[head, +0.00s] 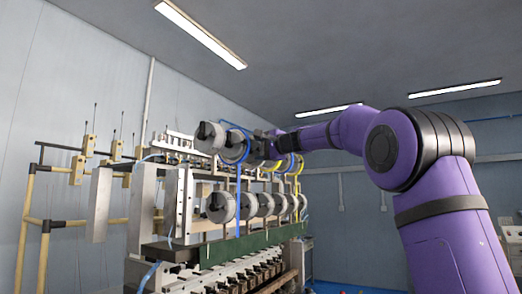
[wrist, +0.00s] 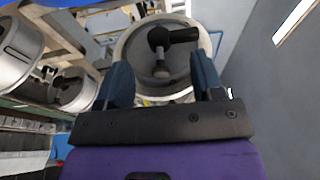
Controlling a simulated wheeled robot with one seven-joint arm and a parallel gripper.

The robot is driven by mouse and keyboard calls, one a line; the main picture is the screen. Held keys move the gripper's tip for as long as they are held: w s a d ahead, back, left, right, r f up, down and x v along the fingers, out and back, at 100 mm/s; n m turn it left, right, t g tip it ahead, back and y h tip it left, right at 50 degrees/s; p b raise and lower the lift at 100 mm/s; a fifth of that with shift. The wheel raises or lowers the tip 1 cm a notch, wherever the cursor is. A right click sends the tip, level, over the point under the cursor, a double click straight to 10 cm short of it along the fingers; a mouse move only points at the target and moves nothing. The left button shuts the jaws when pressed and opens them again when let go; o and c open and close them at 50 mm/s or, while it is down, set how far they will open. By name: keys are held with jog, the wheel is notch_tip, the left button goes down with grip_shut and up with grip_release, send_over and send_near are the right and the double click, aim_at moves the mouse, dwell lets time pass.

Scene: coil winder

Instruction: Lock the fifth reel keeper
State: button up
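In the wrist view a round grey reel (wrist: 126,52) faces me. At its centre is a black keeper (wrist: 180,35) with one arm pointing right and a grey-tipped stem (wrist: 161,71) pointing down. I cannot tell by count whether it is the fifth. My gripper (wrist: 160,64) is open, its two dark blue fingers apart on either side of the stem's lower end, with nothing visibly held. In the head view my gripper (head: 264,147) is at the upper row of reels, behind the two nearest upper reels (head: 209,136); its fingers are hard to make out there.
A lower row of reels (head: 221,207) runs along the winder below my gripper; one lower reel (wrist: 18,50) is close at left in the wrist view. Blue (head: 238,190) and yellow tubes loop near my gripper. Yellow posts (head: 45,240) stand left. The right side is open.

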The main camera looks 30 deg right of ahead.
jog(key=shift+s+r, duration=0.1)
jog(key=shift+r, duration=0.05)
dwell(0.3)
jog(key=shift+s+d, duration=0.1)
jog(key=shift+s, duration=0.1)
jog(key=c, duration=0.3)
jog(key=shift+s+d, duration=0.1)
jog(key=shift+s, duration=0.05)
jog(key=c, duration=0.5)
jog(key=shift+s+d, duration=0.4)
jog(key=shift+s, duration=0.1)
jog(key=o, duration=0.6)
jog(key=shift+c, duration=0.2)
